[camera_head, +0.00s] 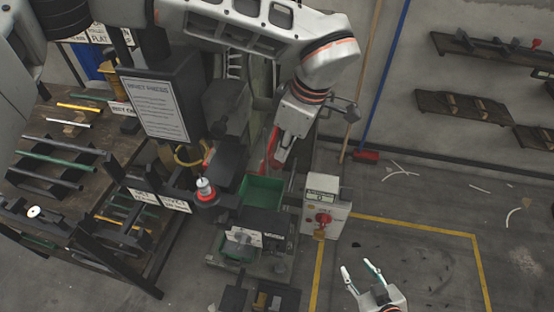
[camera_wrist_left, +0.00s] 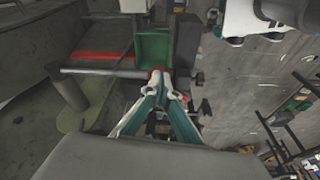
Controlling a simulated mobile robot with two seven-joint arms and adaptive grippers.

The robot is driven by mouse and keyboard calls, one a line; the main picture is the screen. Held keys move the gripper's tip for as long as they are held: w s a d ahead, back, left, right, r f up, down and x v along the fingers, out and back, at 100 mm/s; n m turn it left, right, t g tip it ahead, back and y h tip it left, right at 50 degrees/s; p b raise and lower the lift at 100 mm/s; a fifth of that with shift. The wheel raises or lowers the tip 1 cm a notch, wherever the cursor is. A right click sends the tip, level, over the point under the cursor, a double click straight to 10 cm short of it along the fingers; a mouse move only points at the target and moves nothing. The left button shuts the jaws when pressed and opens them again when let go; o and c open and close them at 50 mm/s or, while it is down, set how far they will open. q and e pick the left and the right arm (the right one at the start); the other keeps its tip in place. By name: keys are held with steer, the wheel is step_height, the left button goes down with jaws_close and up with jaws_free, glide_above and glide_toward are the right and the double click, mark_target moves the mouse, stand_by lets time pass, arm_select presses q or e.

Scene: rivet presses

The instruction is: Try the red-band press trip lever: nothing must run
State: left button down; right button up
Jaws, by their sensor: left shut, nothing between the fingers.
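The red-band press (camera_head: 235,100) stands in the middle of the head view, partly hidden behind my left arm. A red part (camera_head: 270,148) shows on it beside my left gripper (camera_head: 272,168). In the left wrist view a grey bar, apparently the trip lever (camera_wrist_left: 105,73), runs in front of a red band (camera_wrist_left: 100,57). It ends near a red knob at the tips of my left gripper (camera_wrist_left: 167,78). The left fingers are shut with nothing between them; whether they touch the knob I cannot tell. My right gripper (camera_head: 362,272) is open and empty, low over the floor.
A grey switch box (camera_head: 325,205) with a red knob and a yellowish piece hanging from it stands right of the press. A green tray (camera_head: 262,190) sits on the press. Left is a bench (camera_head: 60,150) with rods. Yellow-lined floor lies clear at right.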

mark_target(282, 165)
arm_select(q)
steer(key=shift+a+f, duration=0.1)
steer(key=shift+f, duration=0.25)
steer(key=shift+d+b+x, duration=0.25)
steer(key=shift+b+x, duration=0.5)
steer(key=shift+x, duration=0.3)
steer(key=shift+d+b+x, duration=0.25)
steer(key=shift+b+x, duration=0.5)
steer(key=shift+x, duration=0.35)
steer(key=shift+s, duration=0.15)
steer(key=d, duration=0.1)
steer(key=s+d+r, duration=0.1)
steer(key=d, duration=0.1)
steer(key=shift+s, duration=0.1)
steer(key=shift+a, duration=0.1)
